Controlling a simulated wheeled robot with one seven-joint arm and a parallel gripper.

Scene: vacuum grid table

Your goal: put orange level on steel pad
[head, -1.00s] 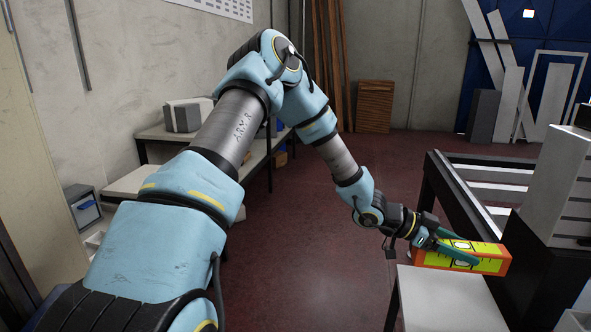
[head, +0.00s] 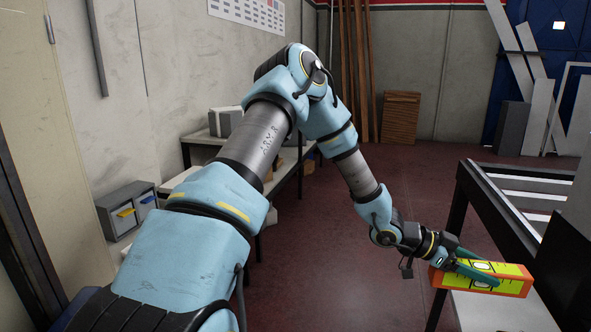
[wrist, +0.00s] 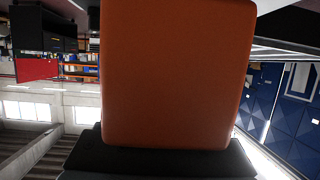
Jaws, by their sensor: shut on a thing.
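The orange level (head: 513,285), a block with an orange frame and yellow-green faces, is at the lower right of the head view. My gripper (head: 478,269) is shut on it, with green fingers on either side. The level's orange end (wrist: 175,75) fills the middle of the wrist view. A pale flat-topped surface (head: 490,312), perhaps the steel pad, lies just below the level in the head view. I cannot tell whether the level touches it, and the picture's bottom edge cuts it off.
A dark-framed table with pale slats (head: 530,187) stands behind and right of the level. A dark upright panel (head: 568,255) is close to its right. A bench (head: 290,165) runs along the left wall, with small drawer bins (head: 128,208) nearer. Red floor (head: 330,260) between is clear.

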